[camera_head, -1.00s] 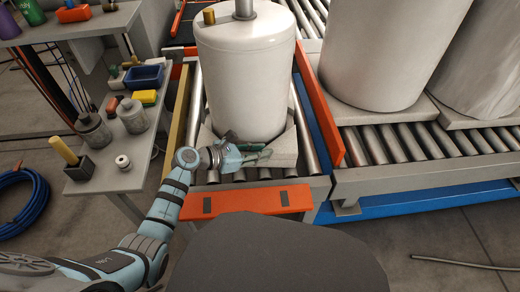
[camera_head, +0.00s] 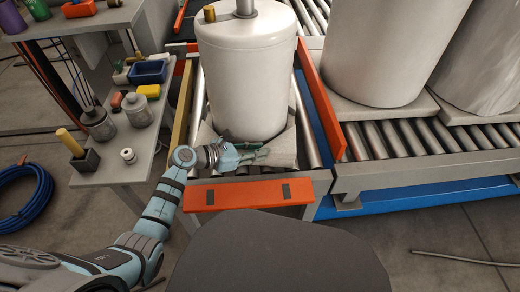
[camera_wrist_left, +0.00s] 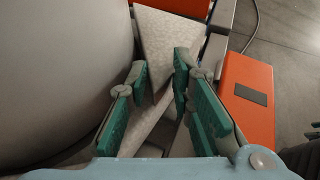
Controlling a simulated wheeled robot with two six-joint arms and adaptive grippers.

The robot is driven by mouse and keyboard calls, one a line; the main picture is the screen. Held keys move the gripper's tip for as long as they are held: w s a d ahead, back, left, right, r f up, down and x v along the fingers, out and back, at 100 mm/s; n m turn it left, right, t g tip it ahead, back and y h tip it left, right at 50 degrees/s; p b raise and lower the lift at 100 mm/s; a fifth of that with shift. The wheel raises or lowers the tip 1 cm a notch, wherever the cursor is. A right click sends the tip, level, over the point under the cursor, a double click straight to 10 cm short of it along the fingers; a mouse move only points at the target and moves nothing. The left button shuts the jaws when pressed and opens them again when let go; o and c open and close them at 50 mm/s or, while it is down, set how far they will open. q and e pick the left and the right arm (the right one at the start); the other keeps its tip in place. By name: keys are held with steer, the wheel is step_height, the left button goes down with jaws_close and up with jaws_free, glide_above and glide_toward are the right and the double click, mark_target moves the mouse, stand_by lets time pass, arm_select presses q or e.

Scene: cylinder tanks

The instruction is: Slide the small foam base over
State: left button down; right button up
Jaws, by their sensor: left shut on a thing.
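The small foam base (camera_head: 283,150) is a pale grey slab under the white cylinder tank (camera_head: 247,80) on the roller conveyor. Its near edge and corners show around the tank's foot; the rest is hidden beneath the tank. My left gripper (camera_head: 262,155) is at the front of the tank, low by the rollers, shut on the near edge of the foam base. In the left wrist view the green-padded fingers (camera_wrist_left: 160,95) lie on either side of the foam base (camera_wrist_left: 165,50), close beside the tank (camera_wrist_left: 60,70). My right gripper is not in view.
An orange stop bar (camera_head: 249,194) closes the conveyor's front; an orange rail (camera_head: 322,105) runs along its right. A grey bench (camera_head: 122,172) with jars stands left. More tanks (camera_head: 385,50) stand on the right conveyor (camera_head: 420,140).

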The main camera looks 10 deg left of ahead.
arm_select(q)
steer(key=shift+s+a+f, duration=0.15)
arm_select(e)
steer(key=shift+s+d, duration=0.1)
arm_select(q)
steer(key=c, duration=1.5)
jaws_free()
steer(key=shift+o, duration=0.8)
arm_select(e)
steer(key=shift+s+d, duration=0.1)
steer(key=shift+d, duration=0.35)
arm_select(q)
steer(key=v, duration=1.2)
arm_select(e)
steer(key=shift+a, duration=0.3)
